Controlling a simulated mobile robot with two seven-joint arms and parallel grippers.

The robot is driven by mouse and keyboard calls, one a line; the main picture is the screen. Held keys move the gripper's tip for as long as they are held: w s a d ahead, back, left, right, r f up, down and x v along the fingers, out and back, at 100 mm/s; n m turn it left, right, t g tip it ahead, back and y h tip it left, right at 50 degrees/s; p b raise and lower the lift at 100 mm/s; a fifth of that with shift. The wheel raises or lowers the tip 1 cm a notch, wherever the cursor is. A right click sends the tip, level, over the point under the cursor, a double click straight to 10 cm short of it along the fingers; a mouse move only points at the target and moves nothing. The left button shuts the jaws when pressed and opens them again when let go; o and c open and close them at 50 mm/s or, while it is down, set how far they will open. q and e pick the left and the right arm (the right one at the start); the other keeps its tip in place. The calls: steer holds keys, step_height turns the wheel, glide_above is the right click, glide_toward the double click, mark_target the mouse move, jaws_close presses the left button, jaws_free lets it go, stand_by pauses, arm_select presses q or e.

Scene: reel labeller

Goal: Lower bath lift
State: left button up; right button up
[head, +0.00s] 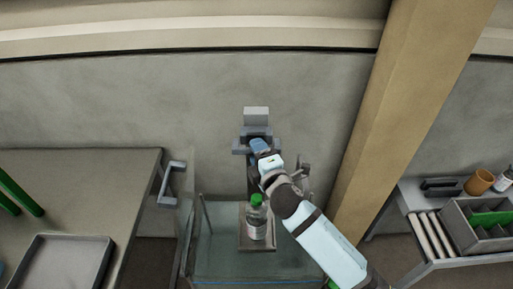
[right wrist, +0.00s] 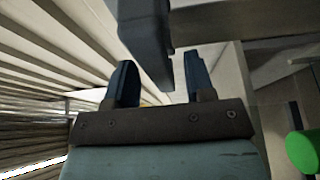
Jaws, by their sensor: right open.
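The bath (head: 205,250) is a clear glass tank at the lower middle of the head view. The bath lift (head: 257,115) is a grey upright unit behind it, with a small platform (head: 243,239) low in front. A bottle with a green cap (head: 257,222) stands upright on the platform. My right gripper (head: 259,146) is open at the upper part of the lift. In the right wrist view, a dark grey lift part (right wrist: 150,40) reaches down toward the space between its two blue fingers; contact cannot be told. My left gripper is out of view.
A bench (head: 130,170) with a grey tray (head: 65,265) and green rods (head: 20,192) stands at the left. A beige post (head: 410,100) rises right of the bath. A right-hand shelf (head: 410,195) holds a divided box (head: 462,232) and an orange cup (head: 480,181).

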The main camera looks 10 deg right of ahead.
steer(key=shift+w+a, duration=0.1)
steer(key=shift+w, duration=0.4)
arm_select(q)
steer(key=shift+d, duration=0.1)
arm_select(e)
jaws_close()
steer(key=b, duration=1.3)
glide_above(251, 189)
steer(key=s+d, duration=0.1)
steer(key=s, duration=0.3)
step_height(251, 189, down, 17)
step_height(251, 189, down, 4)
steer(key=shift+s+r+b, duration=0.15)
steer(key=shift+r+b, duration=0.05)
steer(key=shift+b, duration=1.05)
steer(key=shift+f+b, duration=0.6)
steer(key=shift+f, duration=0.15)
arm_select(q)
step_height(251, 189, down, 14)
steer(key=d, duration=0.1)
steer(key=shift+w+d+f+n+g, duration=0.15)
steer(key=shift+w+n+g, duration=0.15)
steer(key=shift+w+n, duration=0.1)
arm_select(e)
steer(key=shift+f, duration=0.15)
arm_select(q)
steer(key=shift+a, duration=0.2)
arm_select(e)
jaws_free()
